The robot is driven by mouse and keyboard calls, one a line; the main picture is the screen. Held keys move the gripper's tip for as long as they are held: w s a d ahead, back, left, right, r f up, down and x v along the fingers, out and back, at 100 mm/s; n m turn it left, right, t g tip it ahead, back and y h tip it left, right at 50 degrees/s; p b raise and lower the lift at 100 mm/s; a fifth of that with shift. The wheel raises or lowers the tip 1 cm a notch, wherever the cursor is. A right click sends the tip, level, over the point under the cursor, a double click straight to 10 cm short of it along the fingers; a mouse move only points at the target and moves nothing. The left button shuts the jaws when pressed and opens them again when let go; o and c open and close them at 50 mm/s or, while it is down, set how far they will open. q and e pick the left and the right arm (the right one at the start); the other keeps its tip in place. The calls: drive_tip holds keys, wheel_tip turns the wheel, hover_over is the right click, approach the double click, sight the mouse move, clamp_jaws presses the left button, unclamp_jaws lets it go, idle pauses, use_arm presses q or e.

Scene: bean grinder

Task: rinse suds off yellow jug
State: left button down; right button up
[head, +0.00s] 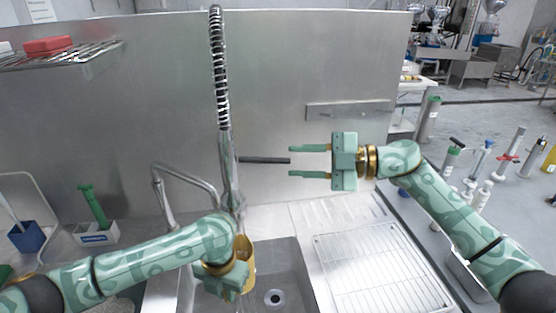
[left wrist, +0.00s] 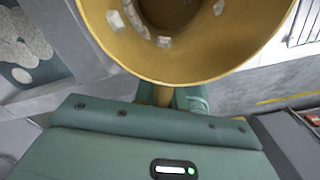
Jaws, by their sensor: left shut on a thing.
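The yellow jug (head: 249,279) is over the sink basin, mostly hidden behind my left gripper (head: 235,268). In the left wrist view the jug (left wrist: 150,68) shows its wide round mouth, with several pale patches, possibly suds, on the inner wall. My left gripper is shut on the jug; its fingers are mostly hidden under the rim. The tap (head: 230,170) stands behind the sink, with a dark horizontal lever (head: 265,160) pointing right. My right gripper (head: 292,161) is open, its fingertips above and below the lever's free end. No water stream is visible.
The sink basin (head: 290,272) has a drain at its bottom. A wire drying rack (head: 365,265) lies on the right drainboard. A white caddy with a green brush (head: 95,205) and a blue container (head: 27,238) stand at left. A metal backsplash (head: 300,60) rises behind.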

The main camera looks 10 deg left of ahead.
drive_tip(key=d, duration=0.5)
drive_tip(key=shift+s+d+r, duration=0.15)
drive_tip(key=shift+d+r, duration=0.05)
drive_tip(key=shift+d, duration=0.1)
idle(0.4)
drive_tip(key=shift+f, duration=0.2)
drive_tip(key=c, duration=0.7)
drive_tip(key=s+f, duration=0.1)
drive_tip(key=f, duration=0.1)
drive_tip(key=s+a+f+m, duration=0.1)
drive_tip(key=f, duration=0.2)
drive_tip(key=s+a+f+m+g+y, duration=0.1)
drive_tip(key=s+f, duration=0.1)
drive_tip(key=f, duration=0.1)
drive_tip(key=shift+a, duration=0.2)
clamp_jaws()
drive_tip(key=s+a+f+t+y, duration=0.2)
drive_tip(key=s+f+y, duration=0.1)
drive_tip(key=s+f, duration=0.15)
drive_tip(key=n+t, duration=0.8)
drive_tip(key=t, duration=0.1)
approach(265, 160)
drive_tip(key=a, duration=0.4)
drive_tip(key=shift+w+a+r, duration=0.25)
drive_tip(key=shift+w+r, duration=0.75)
drive_tip(key=shift+w, duration=0.25)
